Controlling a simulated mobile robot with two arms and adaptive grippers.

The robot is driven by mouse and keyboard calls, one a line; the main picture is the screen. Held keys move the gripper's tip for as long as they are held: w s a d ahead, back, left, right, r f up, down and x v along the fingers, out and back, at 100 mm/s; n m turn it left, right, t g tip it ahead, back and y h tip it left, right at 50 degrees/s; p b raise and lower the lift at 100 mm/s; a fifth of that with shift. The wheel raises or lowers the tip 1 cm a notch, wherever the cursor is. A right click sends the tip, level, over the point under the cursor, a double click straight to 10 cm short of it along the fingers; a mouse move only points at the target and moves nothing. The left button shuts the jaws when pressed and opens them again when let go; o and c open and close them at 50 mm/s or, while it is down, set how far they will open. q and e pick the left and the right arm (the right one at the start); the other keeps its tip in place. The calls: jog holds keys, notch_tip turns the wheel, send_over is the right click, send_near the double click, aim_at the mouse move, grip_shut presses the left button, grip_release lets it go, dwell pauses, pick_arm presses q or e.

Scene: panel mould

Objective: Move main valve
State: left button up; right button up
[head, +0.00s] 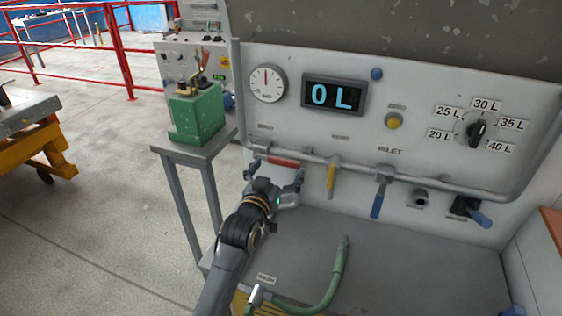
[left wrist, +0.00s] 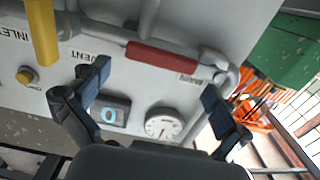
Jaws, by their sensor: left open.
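The main valve appears to be the red handle (head: 284,162) lying along the pipe at the panel's lower left; its small label is hard to read. In the left wrist view the red handle (left wrist: 162,57) lies crosswise beyond the fingertips. My left gripper (head: 275,175) is open, just below and in front of the red handle. In the left wrist view the two fingers (left wrist: 157,90) are spread apart with nothing between them, and I see no contact with the handle. My right gripper is not in view.
A yellow handle (head: 331,179) and a blue handle (head: 378,197) hang down from the same pipe (head: 440,181) to the right. The display (head: 334,95) reads 0 L. A green hose (head: 333,284) lies on the grey bench. A green box (head: 196,114) stands at left.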

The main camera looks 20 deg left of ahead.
pick_arm(q)
jog(key=shift+w, duration=0.9)
jog(key=c, duration=1.5)
jog(key=shift+f, duration=0.1)
